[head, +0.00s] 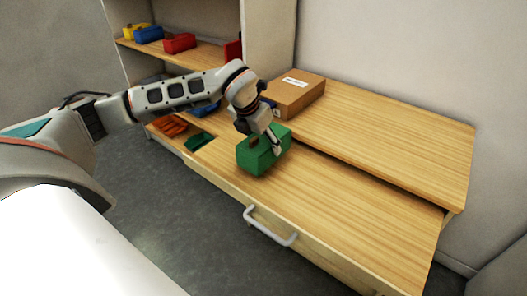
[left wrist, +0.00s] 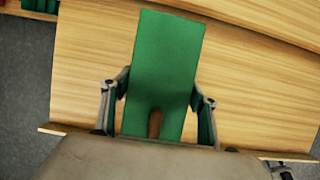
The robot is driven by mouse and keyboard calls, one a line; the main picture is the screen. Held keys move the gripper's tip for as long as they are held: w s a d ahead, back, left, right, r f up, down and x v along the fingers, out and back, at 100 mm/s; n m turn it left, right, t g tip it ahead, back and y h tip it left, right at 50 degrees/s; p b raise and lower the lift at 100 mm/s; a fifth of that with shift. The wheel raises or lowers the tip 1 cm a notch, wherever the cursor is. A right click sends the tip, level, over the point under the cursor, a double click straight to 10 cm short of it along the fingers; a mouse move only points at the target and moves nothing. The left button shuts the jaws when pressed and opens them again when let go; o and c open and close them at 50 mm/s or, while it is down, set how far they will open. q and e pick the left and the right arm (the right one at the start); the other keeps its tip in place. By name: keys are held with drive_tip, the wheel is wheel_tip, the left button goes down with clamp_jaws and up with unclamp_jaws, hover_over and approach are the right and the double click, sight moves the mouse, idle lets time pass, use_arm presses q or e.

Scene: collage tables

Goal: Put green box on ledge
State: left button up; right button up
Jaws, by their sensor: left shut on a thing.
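The green box (head: 255,158) is in my left gripper (head: 266,142), over the left part of the lower wooden surface. In the left wrist view the green box (left wrist: 165,65) stands between the two fingers of the left gripper (left wrist: 158,112), which are shut on its sides. I cannot tell whether the box touches the wood below. The raised wooden ledge (head: 390,125) lies behind and to the right of the box. My right gripper is not in view.
A cardboard box (head: 292,95) with a white label sits on the ledge's left end. A shelf (head: 205,55) at the back left holds red, blue and yellow bins. The drawer front has a grey handle (head: 270,228). The lower surface and the ledge's right side are clear.

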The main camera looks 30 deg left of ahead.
use_arm(q)
drive_tip(key=shift+f, duration=1.7)
drive_tip(key=shift+f, duration=0.15)
drive_tip(key=o, duration=1.1)
drive_tip(key=shift+o, duration=0.2)
